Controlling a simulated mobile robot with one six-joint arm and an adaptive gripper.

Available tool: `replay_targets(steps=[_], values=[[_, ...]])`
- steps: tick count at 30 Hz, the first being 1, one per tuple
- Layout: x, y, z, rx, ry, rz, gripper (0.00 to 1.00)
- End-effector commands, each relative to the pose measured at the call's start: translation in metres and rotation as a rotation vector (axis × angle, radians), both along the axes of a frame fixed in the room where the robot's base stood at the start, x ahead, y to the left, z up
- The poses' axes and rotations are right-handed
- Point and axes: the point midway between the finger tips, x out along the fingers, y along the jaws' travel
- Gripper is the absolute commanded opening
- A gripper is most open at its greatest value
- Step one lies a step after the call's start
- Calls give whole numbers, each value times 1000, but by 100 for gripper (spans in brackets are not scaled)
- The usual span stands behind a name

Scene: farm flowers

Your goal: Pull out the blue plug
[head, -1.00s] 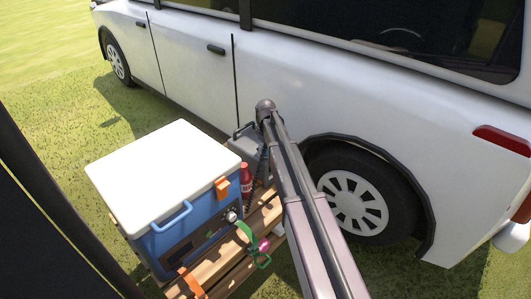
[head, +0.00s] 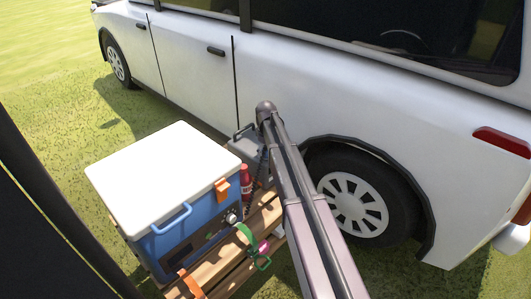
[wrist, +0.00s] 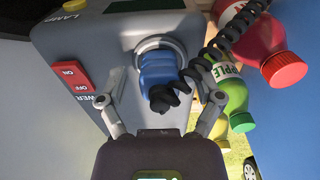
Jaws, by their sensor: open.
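The blue plug (wrist: 158,65) sits in a round pale socket on the face of the grey power box (wrist: 100,35) in the wrist view. A black coiled cord (wrist: 215,45) runs from the plug up to the right. My gripper (wrist: 157,104) is open, with one finger to each side below the plug. The left finger is over the box face and the right one is near the cord. Contact with the plug cannot be made out. In the head view the grey box (head: 245,146) shows partly behind my arm; the plug and gripper are hidden there.
A red switch (wrist: 71,74) is left of the socket. Red (wrist: 265,40) and green (wrist: 235,95) bottles stand close on the right. A blue cooler with a white lid (head: 165,175) stands on a wooden bench (head: 235,272). A white car (head: 300,80) is behind.

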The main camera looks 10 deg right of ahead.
Motion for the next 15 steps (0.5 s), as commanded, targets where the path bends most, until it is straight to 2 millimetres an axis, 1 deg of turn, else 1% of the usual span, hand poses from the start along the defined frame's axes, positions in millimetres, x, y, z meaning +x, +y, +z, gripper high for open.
replay_targets(steps=[6, 7, 8, 9, 11, 12, 15], values=[[0, 0, 0, 0, 0, 0, 84], [0, 0, 0, 0, 0, 0, 78], [0, 0, 0, 0, 0, 0, 69], [0, 0, 0, 0, 0, 0, 58], [0, 0, 0, 0, 0, 0, 40], [0, 0, 0, 0, 0, 0, 28], [0, 0, 0, 0, 0, 0, 0]])
